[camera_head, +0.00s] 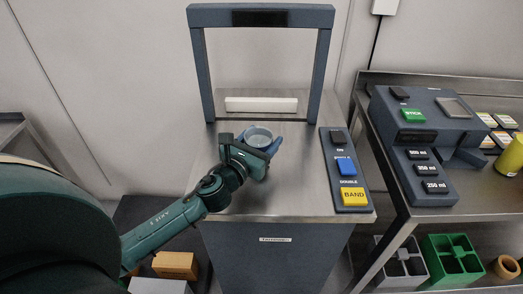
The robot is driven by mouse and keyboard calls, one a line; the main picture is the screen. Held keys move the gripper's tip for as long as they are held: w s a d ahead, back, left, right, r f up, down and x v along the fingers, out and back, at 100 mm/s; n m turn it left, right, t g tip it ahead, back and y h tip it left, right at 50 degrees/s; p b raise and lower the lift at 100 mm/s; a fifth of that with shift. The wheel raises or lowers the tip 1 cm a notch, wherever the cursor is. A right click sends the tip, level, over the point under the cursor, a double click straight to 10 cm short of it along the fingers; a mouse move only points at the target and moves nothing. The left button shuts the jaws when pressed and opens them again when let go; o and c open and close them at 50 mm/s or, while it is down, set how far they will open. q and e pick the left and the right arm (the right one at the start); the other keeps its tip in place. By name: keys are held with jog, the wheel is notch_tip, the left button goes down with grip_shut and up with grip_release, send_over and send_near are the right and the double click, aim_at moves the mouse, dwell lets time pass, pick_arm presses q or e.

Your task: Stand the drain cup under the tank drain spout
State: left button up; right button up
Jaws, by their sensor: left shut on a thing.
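My left gripper (259,139) reaches in from the lower left and is over the steel top of the strapping machine. It is shut on a round, pale-rimmed cup (259,135), which looks like the drain cup. The cup's open top faces up and it seems upright. The gripper body hides its lower part, so I cannot tell whether it touches the steel top. No tank or drain spout shows in this view. My right gripper is out of view.
A dark arch (262,17) stands over the back of the steel top (295,190), with a white block (261,104) under it. A button panel (345,170) runs along the right edge. A label printer (425,120) sits on the right bench. Green (452,262) and grey crates stand below.

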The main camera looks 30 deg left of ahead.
pick_arm(q)
jog(key=shift+f+b, duration=0.5)
jog(key=shift+f, duration=0.95)
jog(key=o, duration=1)
jog(key=shift+r, duration=0.1)
